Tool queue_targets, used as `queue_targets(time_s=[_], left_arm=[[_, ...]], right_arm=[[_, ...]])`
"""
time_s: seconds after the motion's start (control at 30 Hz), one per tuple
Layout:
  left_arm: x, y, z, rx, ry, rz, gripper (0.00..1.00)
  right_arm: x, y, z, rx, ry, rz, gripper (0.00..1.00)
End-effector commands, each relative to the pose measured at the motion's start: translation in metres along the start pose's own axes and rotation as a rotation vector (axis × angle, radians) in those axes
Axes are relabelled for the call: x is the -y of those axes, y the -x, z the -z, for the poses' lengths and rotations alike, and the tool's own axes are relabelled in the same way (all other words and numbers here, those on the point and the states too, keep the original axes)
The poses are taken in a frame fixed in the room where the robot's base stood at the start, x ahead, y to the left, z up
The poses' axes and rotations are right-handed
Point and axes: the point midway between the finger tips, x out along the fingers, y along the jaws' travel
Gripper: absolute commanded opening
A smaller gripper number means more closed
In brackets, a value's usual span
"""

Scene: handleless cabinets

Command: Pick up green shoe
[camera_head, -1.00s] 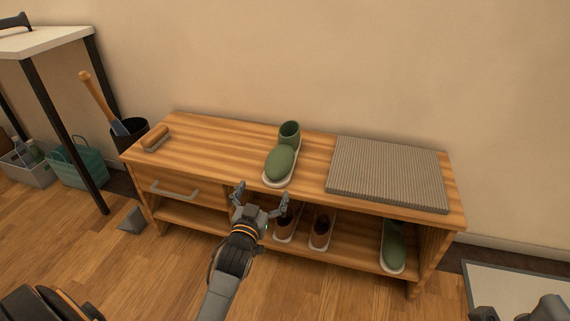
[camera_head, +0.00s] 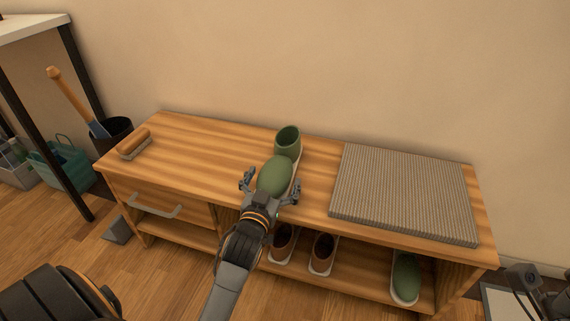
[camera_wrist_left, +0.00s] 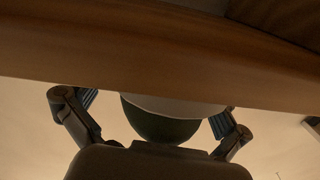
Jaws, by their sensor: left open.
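A green shoe (camera_head: 275,176) with a white sole stands on top of the wooden bench, its toe pointing to the front edge. My left gripper (camera_head: 271,186) is open at the shoe's toe, one finger on each side of it. In the left wrist view the toe of the green shoe (camera_wrist_left: 165,122) shows between the two open fingers (camera_wrist_left: 160,112); whether they touch it I cannot tell. A second green shoe (camera_head: 405,277) stands on the shelf below, at the right. My right gripper (camera_head: 524,278) shows only in part at the right edge.
The wooden bench top (camera_head: 210,150) also carries a brush (camera_head: 134,144) at the left and a ribbed grey cushion (camera_head: 402,192) at the right. Brown shoes (camera_head: 322,252) stand on the lower shelf. A dark bin (camera_head: 112,138) stands left of the bench.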

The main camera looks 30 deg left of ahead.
Motion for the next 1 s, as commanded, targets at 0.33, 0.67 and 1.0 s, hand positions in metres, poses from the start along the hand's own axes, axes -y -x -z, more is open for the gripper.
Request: queue_targets(time_s=[0.33, 0.67, 1.0], left_arm=[[-0.0003, 0.0017, 0.0, 0.002, 0.0, 0.001, 0.95], [-0.0002, 0.0016, -0.0005, 0.002, 0.0, 0.001, 0.3], [0.0002, 0.0007, 0.0022, 0.001, -0.001, 0.001, 0.3]], right_arm=[[0.0003, -0.0011, 0.0004, -0.005, 0.0, 0.002, 0.98], [0.0004, -0.0008, 0.0002, -0.005, 0.0, 0.002, 0.98], [0.0, -0.0009, 0.0006, 0.0, 0.0, 0.001, 0.98]])
